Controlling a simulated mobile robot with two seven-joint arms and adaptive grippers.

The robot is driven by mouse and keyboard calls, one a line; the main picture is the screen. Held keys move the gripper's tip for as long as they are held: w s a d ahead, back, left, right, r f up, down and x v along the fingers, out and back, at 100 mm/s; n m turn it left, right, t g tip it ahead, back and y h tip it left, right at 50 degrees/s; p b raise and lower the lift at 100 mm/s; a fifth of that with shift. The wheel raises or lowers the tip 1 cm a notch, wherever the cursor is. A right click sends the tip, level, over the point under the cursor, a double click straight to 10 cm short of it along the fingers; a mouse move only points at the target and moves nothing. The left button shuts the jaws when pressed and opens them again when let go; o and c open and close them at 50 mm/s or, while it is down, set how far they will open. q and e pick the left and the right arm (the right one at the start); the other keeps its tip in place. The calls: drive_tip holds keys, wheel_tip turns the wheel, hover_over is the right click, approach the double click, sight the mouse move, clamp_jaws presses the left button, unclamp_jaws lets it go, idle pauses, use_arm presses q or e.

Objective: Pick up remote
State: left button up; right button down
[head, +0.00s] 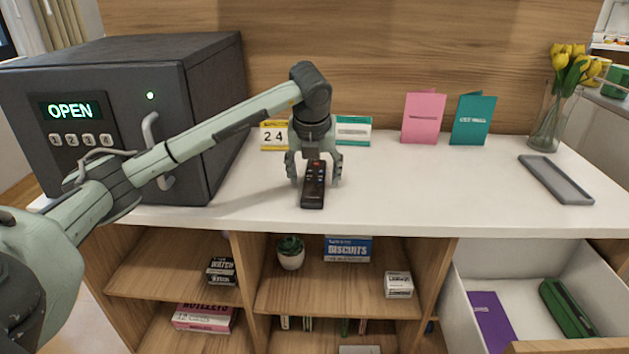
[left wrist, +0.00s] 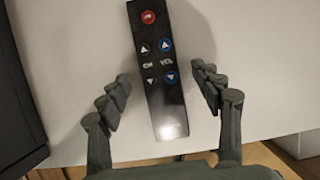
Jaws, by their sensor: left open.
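The black remote (head: 313,189) lies on the white countertop near its front edge, with a red button at its far end. My left gripper (head: 315,181) is above the remote, pointing down, with its fingers on either side of it. In the left wrist view the remote (left wrist: 158,75) lies between the two open fingers (left wrist: 164,97), with a gap on each side. The gripper is open and holds nothing. My right gripper is not in view.
A dark safe (head: 190,75) reading OPEN stands left. Behind are a date block (head: 274,135), a pink card (head: 423,117), a teal card (head: 471,119) and a tulip vase (head: 548,125). A grey tray (head: 556,180) lies right. An open drawer (head: 470,318) juts out below right.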

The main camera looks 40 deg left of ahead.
use_arm(q)
drive_tip(key=shift+w+f, duration=0.1)
drive_tip(key=shift+f, duration=0.1)
drive_tip(key=c, duration=1.3)
drive_tip(key=shift+r, duration=0.15)
drive_tip(key=shift+c, duration=0.2)
